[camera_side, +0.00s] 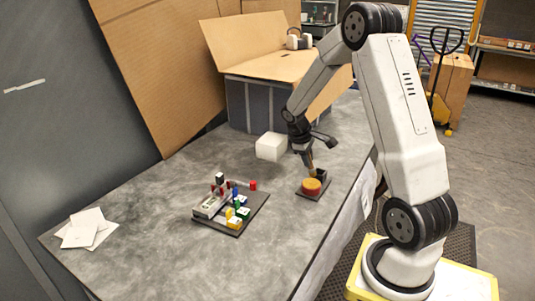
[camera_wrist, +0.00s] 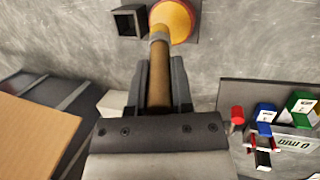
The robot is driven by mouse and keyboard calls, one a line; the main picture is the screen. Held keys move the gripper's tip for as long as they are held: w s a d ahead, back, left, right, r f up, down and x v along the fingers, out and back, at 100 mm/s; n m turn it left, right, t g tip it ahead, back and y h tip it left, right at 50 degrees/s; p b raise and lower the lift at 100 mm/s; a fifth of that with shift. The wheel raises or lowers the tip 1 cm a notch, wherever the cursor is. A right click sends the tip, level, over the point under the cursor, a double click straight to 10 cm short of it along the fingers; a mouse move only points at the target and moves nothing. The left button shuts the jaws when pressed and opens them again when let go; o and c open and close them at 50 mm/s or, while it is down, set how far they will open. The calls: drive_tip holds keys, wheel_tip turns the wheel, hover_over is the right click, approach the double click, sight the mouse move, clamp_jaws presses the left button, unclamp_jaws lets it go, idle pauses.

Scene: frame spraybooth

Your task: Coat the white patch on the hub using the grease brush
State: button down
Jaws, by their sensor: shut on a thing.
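My gripper (camera_side: 305,150) is shut on the brush, with a finger on each side of its handle in the wrist view (camera_wrist: 159,88). The brush has a brown wooden handle (camera_wrist: 160,70) and a pale metal band, and points down in the side view (camera_side: 310,166). Its tip is over a round orange-yellow piece (camera_side: 312,187), also at the top of the wrist view (camera_wrist: 178,20). I cannot tell whether they touch, or whether this piece is the hub or a grease pot. The bristles are not clearly visible. I cannot make out a white patch.
A dark open square holder (camera_wrist: 126,20) stands beside the round piece. A dark tray (camera_side: 225,227) holds a grey unit and several coloured blocks. A white block (camera_side: 270,146) and a large cardboard box (camera_side: 255,55) stand behind. White sheets (camera_side: 85,228) lie at the left.

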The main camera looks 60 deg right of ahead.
drive_tip(key=shift+r, duration=2)
drive_tip(key=w+a+f, duration=0.2)
drive_tip(key=w+a, duration=0.1)
drive_tip(key=a, duration=0.7)
drive_tip(key=w+a+f, duration=0.1)
drive_tip(key=w+a, duration=0.1)
drive_tip(key=a, duration=0.8)
drive_tip(key=w+a+f, duration=0.2)
drive_tip(key=w+a, duration=0.1)
drive_tip(key=a, duration=0.7)
drive_tip(key=w+d+r+t+y, duration=0.1)
drive_tip(key=w+d+r+t, duration=0.2)
drive_tip(key=w+d+r, duration=0.8)
drive_tip(key=shift+w+d+n, duration=0.4)
drive_tip(key=shift+w+d, duration=0.1)
drive_tip(key=shift+w, duration=0.1)
drive_tip(key=shift+f, duration=0.1)
drive_tip(key=shift+a+x, duration=0.2)
drive_tip(key=shift+x, duration=0.85)
drive_tip(key=shift+a+x, duration=0.25)
drive_tip(key=shift+x, duration=0.8)
drive_tip(key=shift+s+f, duration=0.2)
drive_tip(key=shift+f, duration=0.5)
